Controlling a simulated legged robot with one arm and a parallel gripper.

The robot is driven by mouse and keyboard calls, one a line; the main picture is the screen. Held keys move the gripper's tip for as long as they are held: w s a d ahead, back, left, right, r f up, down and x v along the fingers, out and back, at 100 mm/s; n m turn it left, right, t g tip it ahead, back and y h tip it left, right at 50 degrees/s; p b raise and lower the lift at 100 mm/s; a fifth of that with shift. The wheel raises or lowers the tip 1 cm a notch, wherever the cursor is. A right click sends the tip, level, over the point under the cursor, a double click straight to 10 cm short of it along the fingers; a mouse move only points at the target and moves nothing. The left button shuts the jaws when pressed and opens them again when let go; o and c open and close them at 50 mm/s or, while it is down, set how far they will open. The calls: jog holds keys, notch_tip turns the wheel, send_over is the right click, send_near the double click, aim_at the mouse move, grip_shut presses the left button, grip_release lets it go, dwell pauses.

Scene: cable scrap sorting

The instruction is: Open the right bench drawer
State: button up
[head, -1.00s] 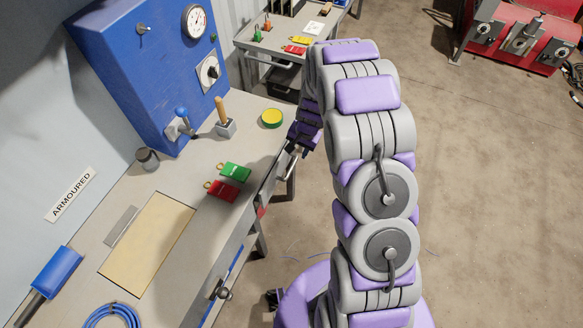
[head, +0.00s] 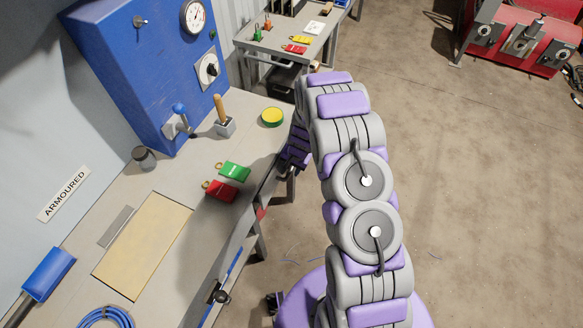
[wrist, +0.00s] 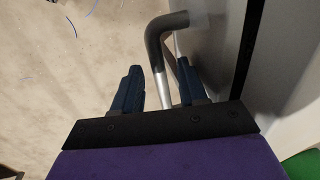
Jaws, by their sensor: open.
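In the wrist view, my gripper (wrist: 158,68) is open, with one dark blue finger on each side of a bent bar handle (wrist: 161,55). The handle is dark at its bend and bright along its straight part. It stands out from a grey drawer front (wrist: 218,42). I cannot tell whether either finger touches it. In the head view, my gripper (head: 292,158) is low at the bench's right side, its fingers mostly hidden by the bench edge and my arm. The right drawer's handle is hidden there.
Another bench handle (head: 219,294) sticks out nearer me. Open floor (head: 480,200) lies to the right.

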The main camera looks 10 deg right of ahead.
jog(key=shift+d, duration=0.1)
grip_shut()
dwell(0.5)
